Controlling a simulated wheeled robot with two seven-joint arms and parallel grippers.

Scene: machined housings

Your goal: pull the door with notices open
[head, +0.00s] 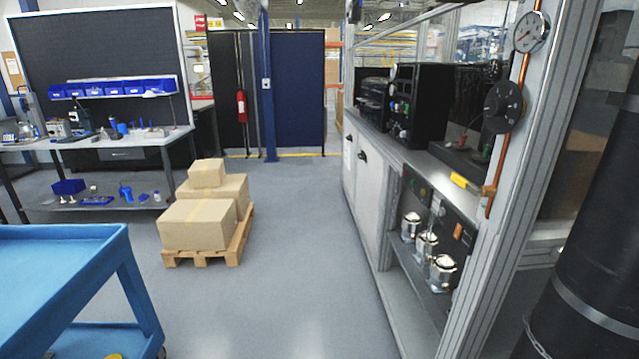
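A low white cabinet door with a pale notice sheet (348,158) on it is at the far end of the grey workbench on the right in the head view. It appears shut, with a small dark handle near its top edge. A second pale door (369,205) is beside it, nearer to me, with a dark handle (362,155); it also appears shut. The doors are seen at a steep angle, so the notice cannot be read. Neither of my grippers is in view.
A blue cart (65,240) stands at the near left. Cardboard boxes (195,224) sit on a wooden pallet (239,243) left of centre. A metal frame post (540,150) with gauges rises at right. Grey floor (300,260) between pallet and bench is clear.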

